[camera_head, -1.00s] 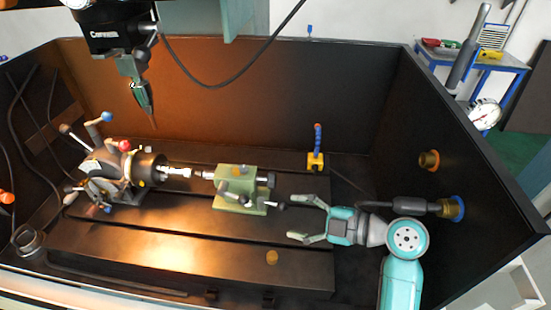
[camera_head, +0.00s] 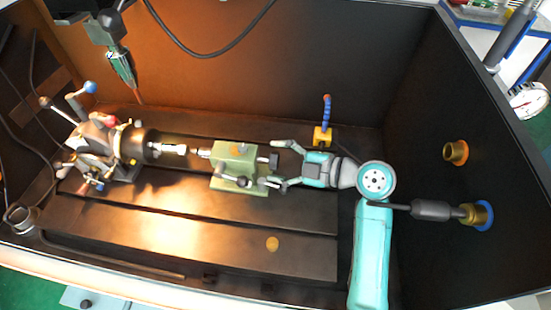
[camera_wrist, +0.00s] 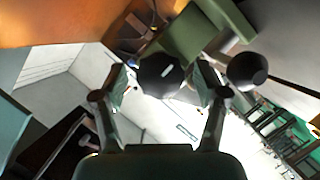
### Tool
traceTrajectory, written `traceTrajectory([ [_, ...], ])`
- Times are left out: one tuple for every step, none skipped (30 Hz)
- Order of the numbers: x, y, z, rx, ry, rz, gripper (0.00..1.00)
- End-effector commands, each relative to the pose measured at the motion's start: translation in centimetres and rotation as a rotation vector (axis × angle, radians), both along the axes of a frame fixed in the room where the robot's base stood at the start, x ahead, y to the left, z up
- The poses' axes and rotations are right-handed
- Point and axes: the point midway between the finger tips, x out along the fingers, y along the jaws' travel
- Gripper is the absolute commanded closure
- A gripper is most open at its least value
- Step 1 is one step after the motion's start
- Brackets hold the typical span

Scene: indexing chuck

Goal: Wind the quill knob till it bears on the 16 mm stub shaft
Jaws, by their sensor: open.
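The indexing chuck (camera_head: 130,146) at the left holds the bright stub shaft (camera_head: 172,149), which points right. The green tailstock (camera_head: 236,166) stands to its right, its quill (camera_head: 204,152) facing the shaft. A small gap seems to show between quill tip and shaft end. The dark quill knob (camera_head: 266,160) is at the tailstock's right end. My gripper (camera_head: 272,164) is open, with its fingertips on either side of the knob. In the wrist view the round black knob (camera_wrist: 160,74) sits between the open fingers (camera_wrist: 161,82); contact cannot be told.
A lever with a black ball (camera_wrist: 247,71) is close beside one finger in the wrist view. A blue-and-yellow post (camera_head: 323,136) stands behind my gripper. Dark enclosure walls (camera_head: 420,130) surround the bed. The front bed (camera_head: 220,240) is mostly clear, with a brass disc.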

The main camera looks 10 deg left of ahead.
Motion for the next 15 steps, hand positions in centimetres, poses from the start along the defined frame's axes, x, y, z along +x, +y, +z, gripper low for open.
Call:
traceTrajectory([
  [0.09, 0.37, -0.12, 0.000, 0.000, 0.001, 0.28],
  [0.14, 0.52, -0.18, 0.000, 0.000, 0.001, 0.28],
  [0.20, 0.68, -0.23, 0.000, 0.001, 0.001, 0.28],
  [0.23, 0.77, -0.24, 0.000, 0.001, 0.001, 0.28],
  [0.24, 0.83, -0.26, 0.001, 0.001, 0.000, 0.28],
  [0.27, 0.87, -0.26, 0.001, 0.000, 0.001, 0.28],
  [0.27, 0.88, -0.27, 0.000, 0.000, 0.000, 0.28],
  [0.28, 0.88, -0.27, 0.000, 0.000, 0.000, 0.28],
  [0.28, 0.87, -0.26, 0.000, 0.000, 0.000, 0.28],
  [0.28, 0.87, -0.26, 0.000, 0.000, 0.000, 0.28],
  [0.28, 0.86, -0.26, 0.000, 0.000, 0.000, 0.28],
  [0.28, 0.86, -0.26, 0.000, 0.000, 0.000, 0.28],
  [0.27, 0.85, -0.26, 0.000, 0.000, 0.000, 0.35],
  [0.27, 0.85, -0.26, 0.000, 0.000, 0.000, 0.43],
  [0.27, 0.84, -0.26, 0.000, 0.000, 0.000, 0.53],
])
